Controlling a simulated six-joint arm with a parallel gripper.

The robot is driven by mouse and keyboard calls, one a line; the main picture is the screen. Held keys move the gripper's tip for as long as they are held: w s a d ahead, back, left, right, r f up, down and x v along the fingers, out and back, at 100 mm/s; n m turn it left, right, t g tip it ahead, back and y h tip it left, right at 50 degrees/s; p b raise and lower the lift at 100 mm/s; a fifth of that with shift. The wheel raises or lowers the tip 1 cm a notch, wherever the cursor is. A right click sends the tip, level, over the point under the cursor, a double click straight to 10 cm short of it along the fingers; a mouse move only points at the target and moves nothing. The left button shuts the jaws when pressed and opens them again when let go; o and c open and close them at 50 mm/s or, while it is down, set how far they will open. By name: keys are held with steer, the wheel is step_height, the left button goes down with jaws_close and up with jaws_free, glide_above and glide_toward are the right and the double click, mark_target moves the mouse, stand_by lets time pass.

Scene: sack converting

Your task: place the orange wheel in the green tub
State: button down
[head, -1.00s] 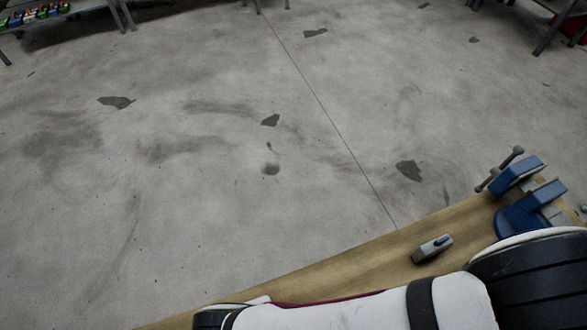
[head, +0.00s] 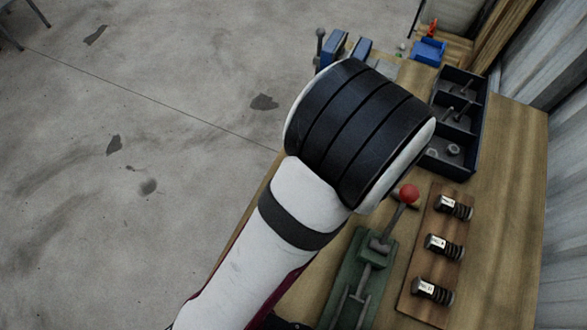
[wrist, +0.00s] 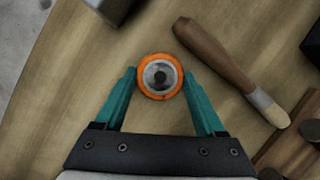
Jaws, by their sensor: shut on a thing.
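The orange wheel (wrist: 147,88), with a grey metal hub, is between the teal fingertips of my gripper (wrist: 160,80) in the wrist view. The fingers are shut on it, and wood bench top shows below it. In the head view my own arm covers the middle of the picture, and neither my gripper nor the wheel can be seen there. I see no green tub in either view.
A wood-handled brush (wrist: 228,68) lies right of the wheel. In the head view, the bench (head: 515,180) holds a green lever tool (head: 357,270), a board (head: 432,195) with three dark cylinders, a black divided box (head: 436,158), a blue vise (head: 334,48) and a blue bin (head: 428,52).

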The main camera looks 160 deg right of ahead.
step_height(320, 180, up, 10)
steer(key=s+a+r, duration=0.2)
steer(key=a, duration=0.7)
steer(key=s+a+r, duration=0.2)
steer(key=a, duration=0.8)
steer(key=w+a+m+y, duration=0.1)
steer(key=w+a+m, duration=0.1)
steer(key=w+a, duration=1.2)
steer(key=w+m+y, duration=0.1)
steer(key=w+m, duration=0.3)
steer(key=w, duration=1.9)
steer(key=w+d+f+m+t+y, duration=0.1)
steer(key=w+d+m+y, duration=0.1)
steer(key=w+d+m, duration=0.6)
steer(key=w+d+f+m+y, duration=0.25)
steer(key=w+d, duration=0.45)
steer(key=w, duration=0.5)
steer(key=shift+m+h, duration=0.25)
steer(key=shift+h, duration=0.1)
steer(key=s+a+f, duration=0.4)
steer(key=s+a, duration=0.1)
steer(key=s+a+f, duration=0.2)
steer(key=s+a, duration=0.1)
steer(key=shift+f, duration=2.05)
steer(key=shift+f, duration=0.1)
